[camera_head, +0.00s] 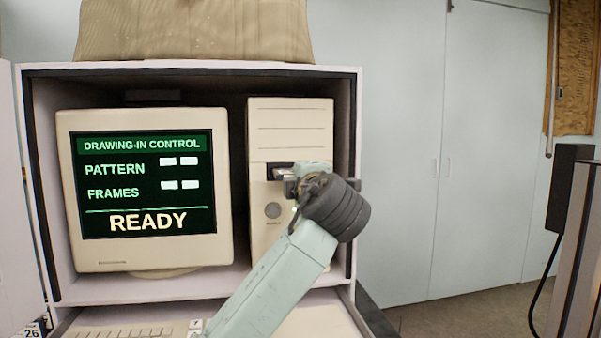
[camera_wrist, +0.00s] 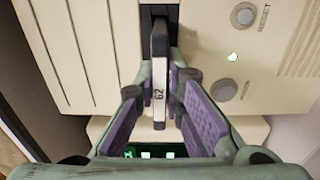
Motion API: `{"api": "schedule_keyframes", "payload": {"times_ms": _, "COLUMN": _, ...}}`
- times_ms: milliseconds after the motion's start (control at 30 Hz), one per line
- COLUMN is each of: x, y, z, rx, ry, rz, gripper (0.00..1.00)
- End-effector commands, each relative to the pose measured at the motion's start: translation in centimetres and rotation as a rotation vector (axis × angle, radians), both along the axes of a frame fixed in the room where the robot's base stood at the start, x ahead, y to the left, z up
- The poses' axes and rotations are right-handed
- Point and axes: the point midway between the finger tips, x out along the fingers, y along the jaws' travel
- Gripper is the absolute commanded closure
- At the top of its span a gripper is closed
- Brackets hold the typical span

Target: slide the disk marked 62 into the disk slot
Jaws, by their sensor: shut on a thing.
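The disk marked 62 (camera_wrist: 159,88) is dark with a white label on its edge, seen edge-on in the wrist view. My gripper (camera_wrist: 161,70) is shut on it, with a finger on each side. The disk slot (camera_wrist: 153,14) is a dark opening in the beige computer's front. The disk's far end is at the slot and lines up with it; I cannot tell how deep it is inside. In the head view my gripper (camera_head: 291,181) is at the computer tower's front, and the arm hides part of the slot area.
The beige computer tower (camera_head: 290,122) stands in a cabinet beside a monitor (camera_head: 70,190) reading READY. A keyboard (camera_head: 130,331) lies below. The cabinet's right wall (camera_head: 353,120) is close to my arm.

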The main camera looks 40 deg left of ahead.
Motion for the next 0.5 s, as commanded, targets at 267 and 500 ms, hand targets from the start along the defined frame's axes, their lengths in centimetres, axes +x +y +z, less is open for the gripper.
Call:
{"api": "schedule_keyframes", "payload": {"times_ms": 267, "x": 0.9, "y": 1.1, "z": -0.1, "rx": 0.001, "ry": -0.001, "rz": 0.001, "gripper": 1.0}}
{"api": "schedule_keyframes", "payload": {"times_ms": 500, "x": 1.7, "y": 2.0, "z": 0.0, "rx": 0.0, "ry": -0.001, "rz": 0.001, "gripper": 1.0}}
